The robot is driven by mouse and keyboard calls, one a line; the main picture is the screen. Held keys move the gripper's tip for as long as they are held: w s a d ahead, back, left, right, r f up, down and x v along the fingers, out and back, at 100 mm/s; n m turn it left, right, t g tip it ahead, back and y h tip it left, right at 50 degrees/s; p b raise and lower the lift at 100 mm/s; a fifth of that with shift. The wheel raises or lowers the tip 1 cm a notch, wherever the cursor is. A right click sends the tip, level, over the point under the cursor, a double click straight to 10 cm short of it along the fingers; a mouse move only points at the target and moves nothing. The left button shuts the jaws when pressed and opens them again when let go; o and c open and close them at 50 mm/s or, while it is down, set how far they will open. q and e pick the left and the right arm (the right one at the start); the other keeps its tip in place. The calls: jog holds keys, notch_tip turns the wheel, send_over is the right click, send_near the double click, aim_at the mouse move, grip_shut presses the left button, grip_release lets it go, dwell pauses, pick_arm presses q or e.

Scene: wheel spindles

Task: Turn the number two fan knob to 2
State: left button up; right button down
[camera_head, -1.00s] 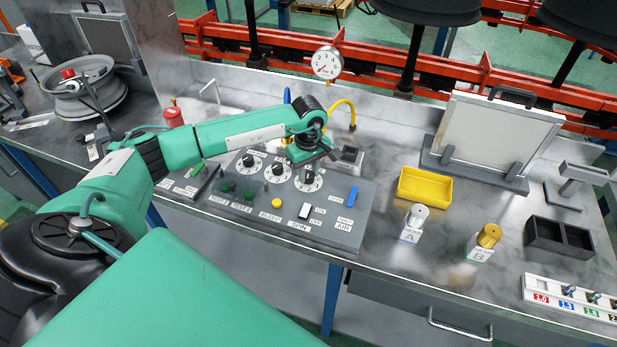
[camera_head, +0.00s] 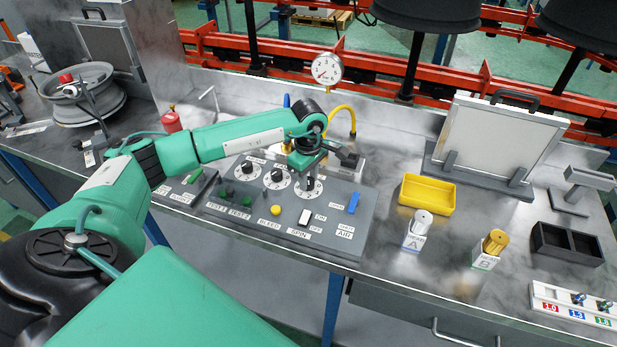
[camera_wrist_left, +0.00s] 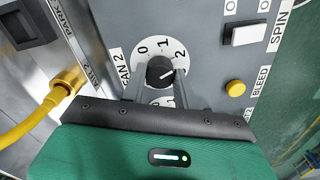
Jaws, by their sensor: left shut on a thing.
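The FAN 2 knob (camera_wrist_left: 160,70) is black with a pale mark, on a white dial (camera_wrist_left: 150,46) numbered 0, 1, 2. Its mark points to the side of the 2; I cannot tell if it lines up exactly. My left gripper (camera_wrist_left: 158,88) is shut on this knob, one finger on each side. In the head view the left gripper (camera_head: 308,174) is over the rightmost of three dials on the grey control panel (camera_head: 345,225), hiding part of it. My right gripper is not in view.
The other two knobs (camera_head: 247,168) are left of it. A yellow button (camera_head: 276,210) and a white SPIN switch (camera_head: 304,217) lie in front. A yellow hose (camera_head: 350,115) and a gauge (camera_head: 326,68) stand behind. A yellow tray (camera_head: 427,195) is to the right.

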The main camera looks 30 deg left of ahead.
aim_at(309, 180)
pick_arm(q)
jog(key=o, duration=1)
jog(key=shift+c, duration=0.2)
jog(key=shift+r, duration=0.1)
notch_tip(309, 180, up, 5)
jog(key=shift+w+r+b, duration=0.1)
jog(key=shift+r+b, duration=0.05)
jog(key=shift+b, duration=0.6)
notch_tip(309, 180, up, 8)
jog(key=b, duration=0.1)
jog(key=shift+r, duration=0.2)
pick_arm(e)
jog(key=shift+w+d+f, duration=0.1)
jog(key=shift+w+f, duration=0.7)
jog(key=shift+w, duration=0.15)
